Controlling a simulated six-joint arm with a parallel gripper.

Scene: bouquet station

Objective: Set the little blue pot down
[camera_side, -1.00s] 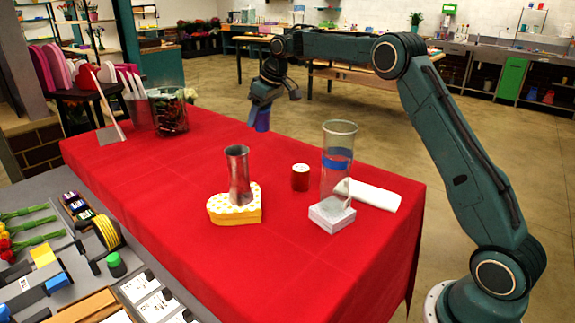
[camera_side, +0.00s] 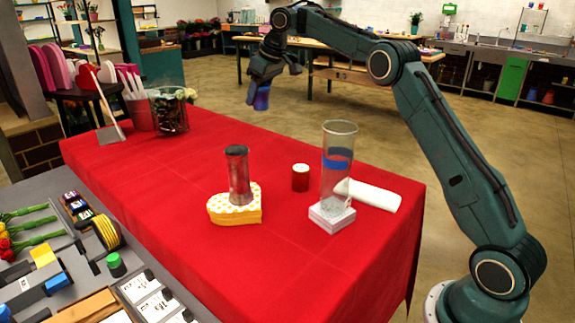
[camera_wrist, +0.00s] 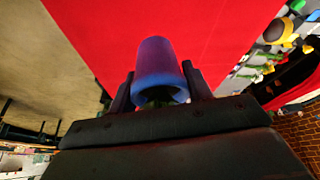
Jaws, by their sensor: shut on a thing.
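My gripper (camera_side: 263,86) is shut on the little blue pot (camera_side: 261,100) and holds it in the air, beyond or above the far edge of the red-covered table in the side view. In the wrist view the blue pot (camera_wrist: 158,62) sits between my two fingers (camera_wrist: 157,88). Its far end points away from the camera over the cloth and the table's edge. How far it is above the table I cannot tell.
A metal vase (camera_side: 239,180) stands on a yellow heart box (camera_side: 233,214). The red cloth (camera_side: 160,190) is bare at left-centre.

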